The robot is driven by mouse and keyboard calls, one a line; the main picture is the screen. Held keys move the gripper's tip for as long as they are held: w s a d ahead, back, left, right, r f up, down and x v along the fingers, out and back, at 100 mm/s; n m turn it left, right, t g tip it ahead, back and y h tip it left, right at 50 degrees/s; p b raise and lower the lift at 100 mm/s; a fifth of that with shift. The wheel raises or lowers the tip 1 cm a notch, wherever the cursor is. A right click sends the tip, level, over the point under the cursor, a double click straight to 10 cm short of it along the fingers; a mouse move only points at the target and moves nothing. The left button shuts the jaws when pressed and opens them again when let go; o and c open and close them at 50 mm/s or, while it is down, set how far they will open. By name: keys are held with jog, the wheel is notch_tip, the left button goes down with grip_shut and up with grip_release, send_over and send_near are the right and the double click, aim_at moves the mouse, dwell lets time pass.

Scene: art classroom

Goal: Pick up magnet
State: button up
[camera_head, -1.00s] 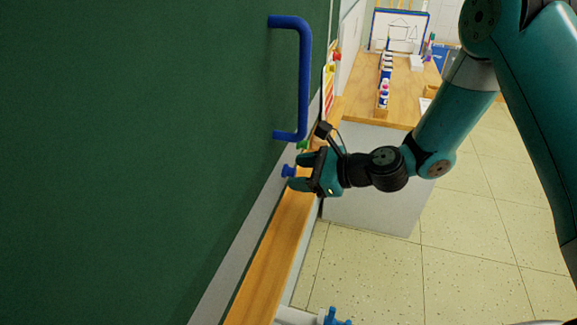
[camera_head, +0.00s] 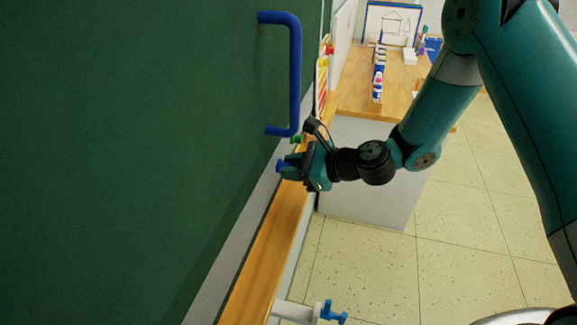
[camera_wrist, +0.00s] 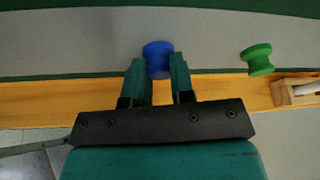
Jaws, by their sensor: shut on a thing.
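A blue spool-shaped magnet (camera_wrist: 158,59) is on the grey strip below the green board, just above the wooden ledge. My gripper (camera_wrist: 158,75) has one finger on each side of it and is shut on it. In the head view the blue magnet (camera_head: 280,166) shows only partly at the fingertips of my gripper (camera_head: 287,169). A green magnet (camera_wrist: 257,59) sits on the same strip to the right, apart from my gripper. It also shows in the head view (camera_head: 297,139), just beyond my gripper.
The green board (camera_head: 130,130) with a blue handle (camera_head: 296,80) stands close on the left. The wooden ledge (camera_head: 262,255) runs below my gripper. A small wooden box (camera_wrist: 297,95) sits on the ledge at right. A table (camera_head: 360,105) with several paint bottles stands beyond. Floor is clear at right.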

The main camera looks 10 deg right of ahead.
aim_at(277, 144)
jog(key=shift+r, duration=0.15)
notch_tip(277, 144, up, 6)
jog(key=shift+d+r+b, duration=0.1)
jog(key=shift+r+b, duration=0.1)
jog(key=shift+b, duration=0.35)
jog(key=s+d+b, duration=0.2)
jog(key=s+d, duration=0.1)
jog(key=d, duration=0.6)
jog(key=s+d+b, duration=0.2)
jog(key=s+d, duration=0.2)
jog(key=d, duration=0.5)
jog(key=shift+s+r, duration=0.15)
jog(key=shift+s, duration=0.15)
jog(key=shift+d, duration=0.1)
